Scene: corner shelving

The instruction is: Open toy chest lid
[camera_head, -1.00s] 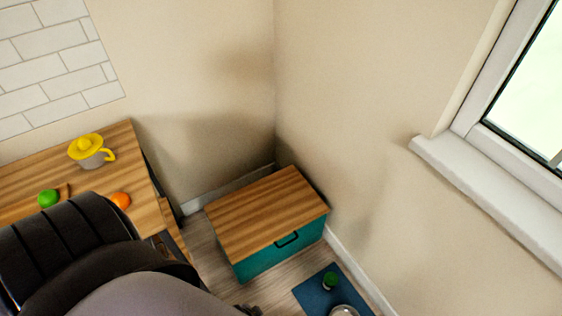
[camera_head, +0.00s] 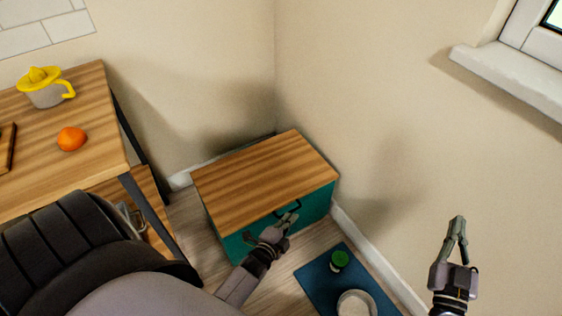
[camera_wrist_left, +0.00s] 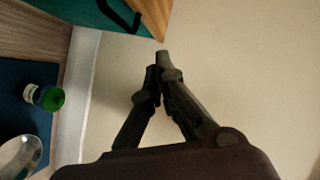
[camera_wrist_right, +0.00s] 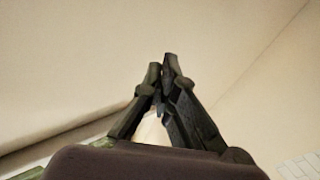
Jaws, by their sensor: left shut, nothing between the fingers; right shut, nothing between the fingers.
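The toy chest has a wooden lid (camera_head: 262,172), which is closed, and a teal body (camera_head: 315,206). A black handle (camera_head: 280,211) is at its front edge and shows at the top of the left wrist view (camera_wrist_left: 122,22). My left gripper (camera_head: 292,217) is shut and empty in front of the chest and overlaps the handle in the head view. In the left wrist view its fingertips (camera_wrist_left: 157,64) are apart from the handle. My right gripper (camera_head: 458,225) is shut and empty, well right of the chest, with the wall behind it.
A blue mat (camera_head: 318,283) with a green-capped jar (camera_head: 340,260) and a bowl (camera_head: 357,303) lies on the floor before the chest. A wooden table (camera_head: 95,125) with a juicer (camera_head: 45,88) and an orange (camera_head: 71,138) stands left. Walls enclose the chest's back and right.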

